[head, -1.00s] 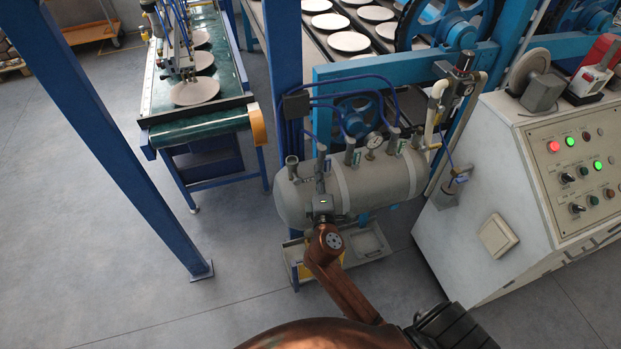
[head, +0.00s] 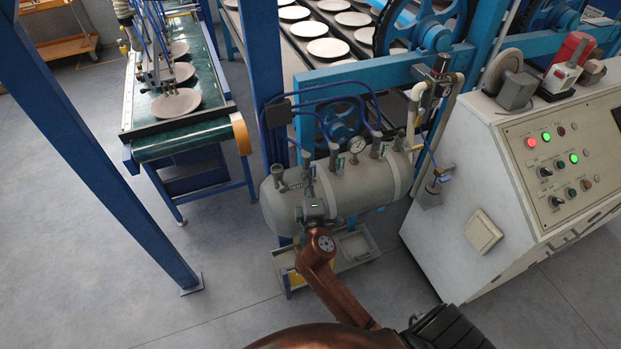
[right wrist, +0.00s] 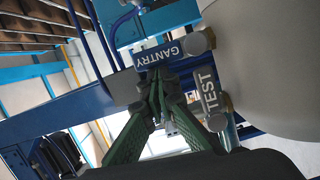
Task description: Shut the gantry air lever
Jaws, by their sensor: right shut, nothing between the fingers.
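A grey cylindrical air tank (head: 370,190) lies level, with several valve fittings and a pressure gauge (head: 357,145) along its top. In the right wrist view the tank (right wrist: 275,50) fills the upper right. A blue GANTRY label (right wrist: 161,55) is just above my right fingertips (right wrist: 158,76). A TEST label (right wrist: 209,90) is to the right. My right gripper (head: 308,178) is shut and empty at the left part of the tank. The fingers are green and meet close to the GANTRY fitting. I cannot tell the gantry lever's position or whether the fingers touch it. My left gripper is not in view.
A blue post (head: 264,90) and blue hoses (head: 335,97) stand close behind the tank. A control cabinet (head: 450,200) stands to the right. A conveyor with plates (head: 175,104) is at the left. A tray (head: 360,252) is under the tank. The floor at left is open.

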